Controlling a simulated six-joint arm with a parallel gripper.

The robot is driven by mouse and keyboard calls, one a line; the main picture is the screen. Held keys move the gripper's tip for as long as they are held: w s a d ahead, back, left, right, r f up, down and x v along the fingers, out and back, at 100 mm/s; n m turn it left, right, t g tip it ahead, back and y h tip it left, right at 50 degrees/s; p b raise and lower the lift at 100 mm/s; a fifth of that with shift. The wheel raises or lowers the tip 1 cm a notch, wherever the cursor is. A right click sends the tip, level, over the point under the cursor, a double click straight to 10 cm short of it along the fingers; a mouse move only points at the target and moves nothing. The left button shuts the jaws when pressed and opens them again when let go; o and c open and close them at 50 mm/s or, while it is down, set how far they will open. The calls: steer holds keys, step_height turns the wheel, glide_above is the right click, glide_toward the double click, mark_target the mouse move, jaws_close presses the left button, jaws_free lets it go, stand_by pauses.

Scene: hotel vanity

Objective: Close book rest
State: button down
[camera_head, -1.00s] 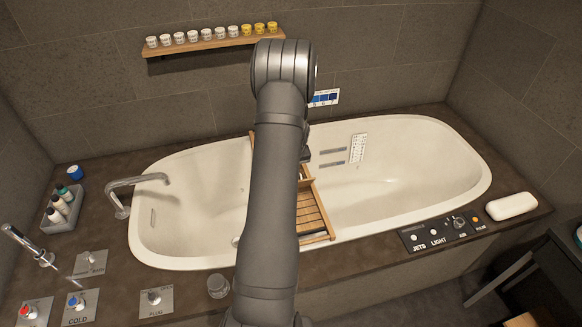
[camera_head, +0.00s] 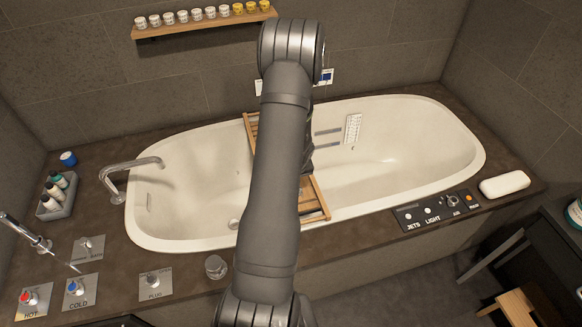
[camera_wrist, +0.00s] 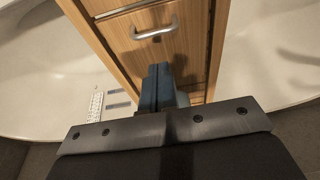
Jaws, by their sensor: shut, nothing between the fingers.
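A wooden bath tray (camera_head: 313,203) lies across the white tub, with its slatted front end and part of its back end (camera_head: 249,128) showing. My arm hides its middle, including most of the book rest, in the head view. In the wrist view a flat wooden panel (camera_wrist: 190,35) with a curved metal handle (camera_wrist: 155,29) fills the upper middle; I cannot tell surely whether it is the book rest. My gripper (camera_wrist: 157,72) is shut and empty, its dark fingertips over the panel just below the handle. Whether they touch the wood is unclear.
The tub (camera_head: 400,150) is open on both sides of the tray. A tap (camera_head: 130,175) stands at the left rim. A control panel (camera_head: 436,209) and white soap-like block (camera_head: 504,184) sit on the right front ledge. A small glass jar (camera_head: 215,266) stands near my arm.

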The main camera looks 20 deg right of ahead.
steer(key=shift+s+f, duration=0.55)
steer(key=shift+f, duration=0.35)
steer(key=shift+s+f, duration=0.6)
steer(key=shift+f, duration=0.35)
steer(key=shift+s+f, duration=0.55)
steer(key=shift+f, duration=0.35)
steer(key=shift+w+r, duration=0.55)
steer(key=shift+r, duration=0.2)
steer(key=w+r, duration=0.1)
steer(key=r, duration=0.2)
steer(key=shift+w, duration=0.4)
steer(key=s+r, duration=0.2)
steer(key=s, duration=0.7)
steer(key=shift+s, duration=0.4)
steer(key=shift+w, duration=0.1)
